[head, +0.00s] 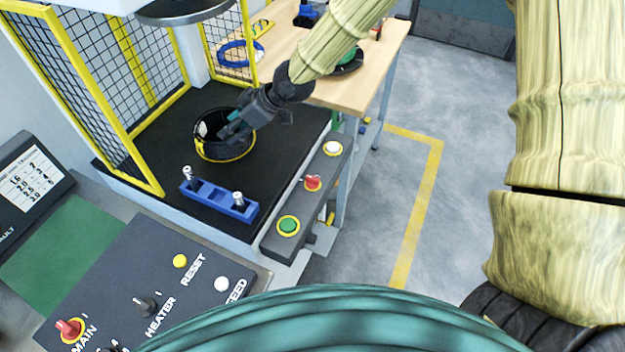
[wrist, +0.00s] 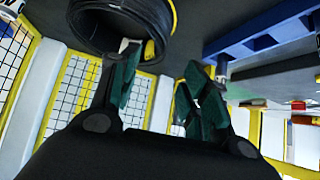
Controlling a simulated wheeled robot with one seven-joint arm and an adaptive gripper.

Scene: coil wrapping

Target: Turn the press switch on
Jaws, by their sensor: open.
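A dark control bar (head: 268,240) runs along the front of the press bed. No readable label shows which of these is the press switch. My gripper (head: 228,133) is over the black coil (head: 243,152) on the black press bed, apart from the bar. In the wrist view my gripper (wrist: 160,68) has its two green fingers apart, one overlapping the rim of the coil (wrist: 85,30). Contact cannot be told.
A blue fixture (head: 213,197) with metal pins lies on the bed. Yellow mesh guards (head: 143,170) stand left and behind. A console (head: 130,265) in front has MAIN, HEATER, RESET and FEED controls. A wooden table (head: 385,52) stands behind; floor at right is clear.

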